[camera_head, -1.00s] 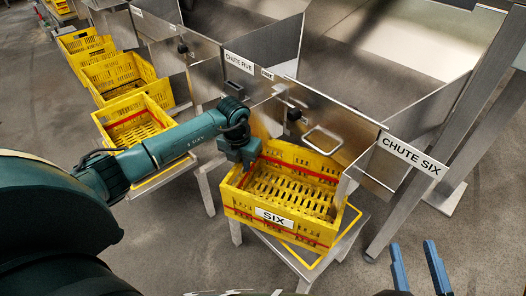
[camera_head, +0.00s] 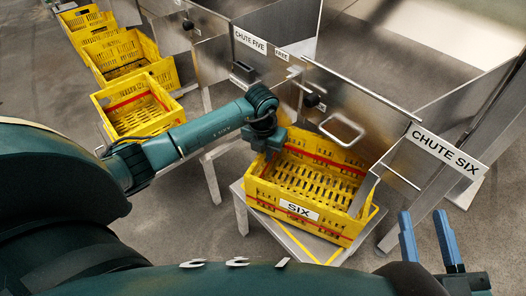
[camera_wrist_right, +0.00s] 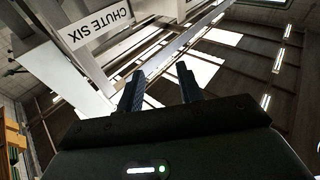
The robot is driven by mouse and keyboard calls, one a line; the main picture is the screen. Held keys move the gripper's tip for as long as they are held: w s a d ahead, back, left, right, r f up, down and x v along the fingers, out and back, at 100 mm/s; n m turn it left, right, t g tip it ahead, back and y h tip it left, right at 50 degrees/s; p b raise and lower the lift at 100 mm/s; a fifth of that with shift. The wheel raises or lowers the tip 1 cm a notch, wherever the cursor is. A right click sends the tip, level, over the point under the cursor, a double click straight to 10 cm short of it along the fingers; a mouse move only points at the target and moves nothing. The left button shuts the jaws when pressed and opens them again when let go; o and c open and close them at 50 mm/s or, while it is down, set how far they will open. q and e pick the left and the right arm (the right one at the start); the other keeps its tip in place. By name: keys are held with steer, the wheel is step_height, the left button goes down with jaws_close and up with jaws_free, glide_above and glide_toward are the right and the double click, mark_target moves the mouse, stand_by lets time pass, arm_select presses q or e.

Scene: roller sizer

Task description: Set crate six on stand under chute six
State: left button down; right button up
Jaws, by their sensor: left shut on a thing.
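Crate six (camera_head: 345,229) is a yellow slatted crate with a red band inside and a white SIX label. It is at the metal stand (camera_head: 243,207) below the chute six sign (camera_head: 447,150). Part of the stand's top and its yellow outline show in front of the crate. I cannot tell whether its base rests fully on the stand. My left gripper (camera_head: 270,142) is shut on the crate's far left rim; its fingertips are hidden. My right gripper (camera_head: 426,228) is open and empty, right of the crate; its fingers show in the right wrist view (camera_wrist_right: 158,88).
Chute six's metal panel with a handle (camera_head: 342,130) stands close behind the crate. Chute five's sign (camera_head: 250,40) is to the left. Another yellow crate (camera_head: 140,107) stands at left with more behind it. A slanted metal post (camera_head: 440,180) rises at right.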

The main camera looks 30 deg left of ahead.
arm_select(q)
steer(key=shift+d, duration=0.1)
steer(key=c, duration=1.5)
jaws_free()
steer(key=shift+f, duration=0.1)
